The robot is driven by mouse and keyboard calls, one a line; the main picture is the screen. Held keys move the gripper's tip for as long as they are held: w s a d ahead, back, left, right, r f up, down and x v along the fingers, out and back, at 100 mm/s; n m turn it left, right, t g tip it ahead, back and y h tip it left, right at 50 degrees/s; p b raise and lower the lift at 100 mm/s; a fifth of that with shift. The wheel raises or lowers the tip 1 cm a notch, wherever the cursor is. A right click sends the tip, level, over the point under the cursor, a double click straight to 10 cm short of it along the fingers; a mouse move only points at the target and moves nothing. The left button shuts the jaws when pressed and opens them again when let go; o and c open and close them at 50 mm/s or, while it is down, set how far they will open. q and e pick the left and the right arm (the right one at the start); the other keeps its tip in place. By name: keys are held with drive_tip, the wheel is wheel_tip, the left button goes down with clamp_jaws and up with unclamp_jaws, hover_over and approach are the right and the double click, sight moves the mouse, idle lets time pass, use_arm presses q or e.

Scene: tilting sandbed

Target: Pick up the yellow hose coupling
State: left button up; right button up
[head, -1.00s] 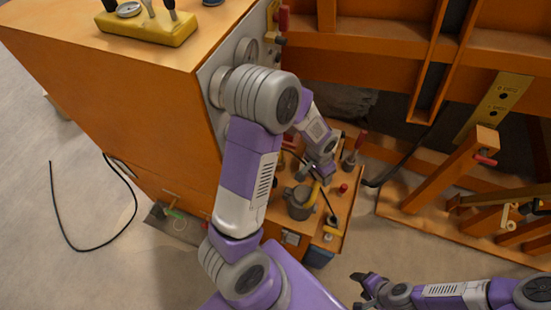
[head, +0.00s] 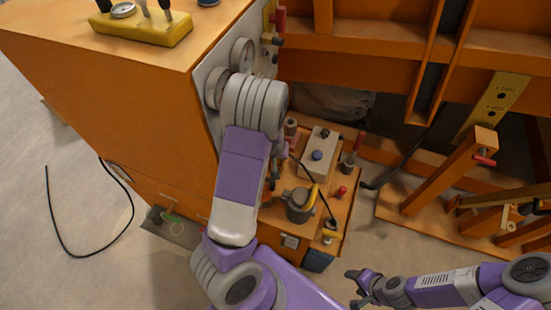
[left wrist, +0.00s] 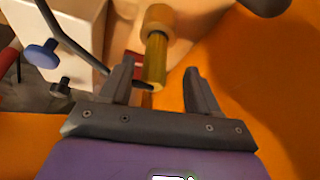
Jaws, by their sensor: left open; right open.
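A ribbed yellow cylinder that looks like the yellow hose coupling (left wrist: 155,62) shows in the left wrist view, below a wider tan collar. A black hose runs from the upper left to its near end. My left gripper (left wrist: 160,70) is open, with one finger on each side of the coupling in the picture; I cannot tell whether either finger touches it. In the head view my left forearm hides most of that gripper, and I cannot make out the coupling for sure. My right gripper (head: 354,289) is open and empty over the floor at the bottom.
An orange cabinet (head: 110,100) with gauges stands at left. On the low orange bench are a white box with a blue knob (head: 317,155), a grey pot with a yellow handle (head: 298,207) and a red knob (head: 341,191). Orange framing (head: 440,195) fills the right. Floor is free at front.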

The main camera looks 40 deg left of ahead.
use_arm(q)
drive_tip(key=x, duration=0.2)
drive_tip(key=b+x, duration=0.2)
drive_tip(key=x, duration=0.1)
drive_tip(key=shift+w+d+f, duration=0.1)
drive_tip(key=shift+w+f, duration=0.1)
drive_tip(key=shift+w, duration=0.2)
clamp_jaws()
drive_tip(key=shift+r, duration=0.2)
